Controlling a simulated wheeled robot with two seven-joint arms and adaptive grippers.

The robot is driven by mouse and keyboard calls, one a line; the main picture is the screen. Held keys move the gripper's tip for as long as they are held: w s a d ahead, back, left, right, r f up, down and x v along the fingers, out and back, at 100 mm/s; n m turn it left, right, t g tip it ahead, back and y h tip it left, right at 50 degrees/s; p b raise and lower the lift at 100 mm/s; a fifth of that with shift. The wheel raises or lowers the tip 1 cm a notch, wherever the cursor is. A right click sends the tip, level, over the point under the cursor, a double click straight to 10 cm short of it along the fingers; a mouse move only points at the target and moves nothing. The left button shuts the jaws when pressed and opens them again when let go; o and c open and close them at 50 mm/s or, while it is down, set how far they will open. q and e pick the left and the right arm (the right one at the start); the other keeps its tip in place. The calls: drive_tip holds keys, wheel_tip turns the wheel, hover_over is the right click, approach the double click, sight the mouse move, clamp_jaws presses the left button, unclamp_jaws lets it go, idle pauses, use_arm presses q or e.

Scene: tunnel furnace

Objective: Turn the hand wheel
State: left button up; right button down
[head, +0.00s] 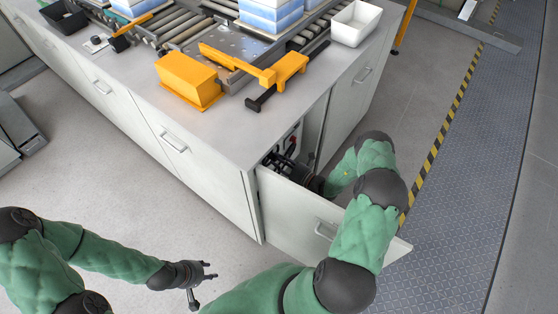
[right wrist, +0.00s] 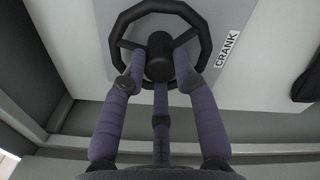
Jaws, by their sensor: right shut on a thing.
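The hand wheel (right wrist: 160,42) is a black angular ring with spokes and a round hub, on a pale panel beside a "CRANK" label. My right gripper (right wrist: 160,76) has its purple-grey fingers inside the ring, shut on the wheel around the hub. In the head view my right arm reaches into the opened cabinet and its dark gripper (head: 284,162) is partly hidden there. I cannot make out the wheel clearly in the head view. My left gripper (head: 203,282) is open and empty above the floor, away from the cabinet.
A pale door or drawer front (head: 300,205) stands open beside my right arm. The worktop (head: 235,125) carries an orange block (head: 187,78), an orange clamp-like tool (head: 275,72) and a white bin (head: 356,22). The floor (head: 130,190) at left is clear.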

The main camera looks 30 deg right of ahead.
drive_tip(key=m, duration=1.2)
drive_tip(key=shift+f, duration=0.15)
idle(0.5)
drive_tip(key=c, duration=1)
unclamp_jaws()
drive_tip(key=shift+o, duration=0.2)
drive_tip(key=v, duration=1.2)
